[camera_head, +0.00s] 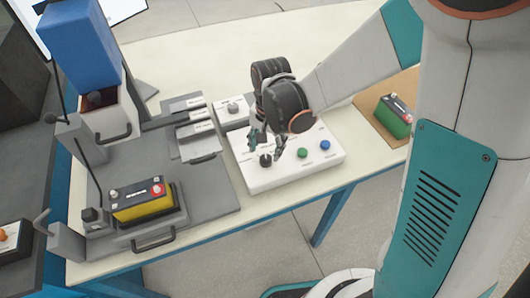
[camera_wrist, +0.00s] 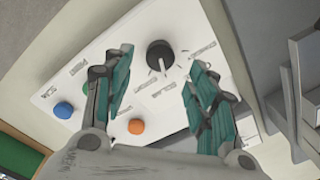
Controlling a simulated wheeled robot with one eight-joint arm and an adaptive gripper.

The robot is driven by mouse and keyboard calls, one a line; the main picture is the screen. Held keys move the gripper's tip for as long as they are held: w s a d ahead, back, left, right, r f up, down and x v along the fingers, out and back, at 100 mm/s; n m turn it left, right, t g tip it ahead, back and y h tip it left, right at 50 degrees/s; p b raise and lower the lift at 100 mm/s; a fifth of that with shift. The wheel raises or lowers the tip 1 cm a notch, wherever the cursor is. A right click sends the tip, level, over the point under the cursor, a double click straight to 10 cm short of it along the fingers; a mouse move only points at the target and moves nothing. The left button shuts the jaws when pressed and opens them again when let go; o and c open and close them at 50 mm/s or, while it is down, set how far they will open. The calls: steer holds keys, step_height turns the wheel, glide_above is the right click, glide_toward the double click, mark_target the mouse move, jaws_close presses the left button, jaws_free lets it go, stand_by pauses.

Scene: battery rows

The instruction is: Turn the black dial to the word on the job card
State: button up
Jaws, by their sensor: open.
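The black dial (camera_head: 265,160) sits on a white control panel (camera_head: 255,182) with small printed words around it, too blurred to read. In the wrist view, the dial (camera_wrist: 160,55) has a pale pointer line on it and appears between my fingertips. My gripper (camera_head: 265,146) is open over the dial end of the panel, and its two teal fingers (camera_wrist: 160,62) are spread apart with nothing held. I cannot tell whether the fingers touch the dial. I cannot make out a job card with a readable word.
Green (camera_head: 302,153) and blue (camera_head: 325,145) buttons stand right of the dial; an orange button (camera_wrist: 136,126) shows in the wrist view. A yellow-black battery (camera_head: 138,200) sits in a grey fixture at left. A green battery (camera_head: 394,116) stands on a brown mat at right.

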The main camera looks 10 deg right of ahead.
mark_target(266, 158)
step_height(266, 158, down, 5)
steer(key=shift+a+f+b, duration=0.1)
steer(key=shift+f+b, duration=0.05)
steer(key=shift+b, duration=0.55)
steer(key=c, duration=1)
